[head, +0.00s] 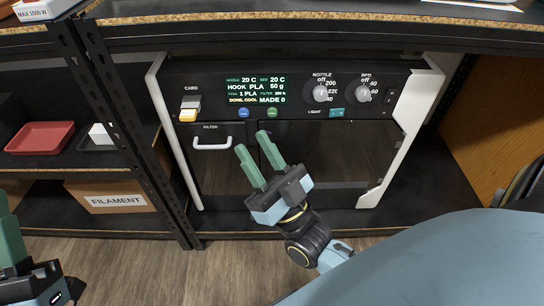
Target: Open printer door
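The printer (300,70) stands on the shelf, with a black front, white side frames and a control panel on top. Its dark printer door (335,145) fills the front under the panel and looks shut. My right gripper (253,143) is in front of the door's left part, its two green fingers apart and pointing up-left. I see nothing held between them. Whether they touch the door I cannot tell. The gripper hides part of the door, and no door handle shows clearly. My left gripper (9,235) is at the lower left edge, partly cut off.
A white handle (212,146) marked FILTER sits left of the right gripper. Knobs (320,93) and buttons line the panel. A black shelf post (125,130) stands left of the printer. A red tray (40,138) and a FILAMENT box (115,198) are farther left.

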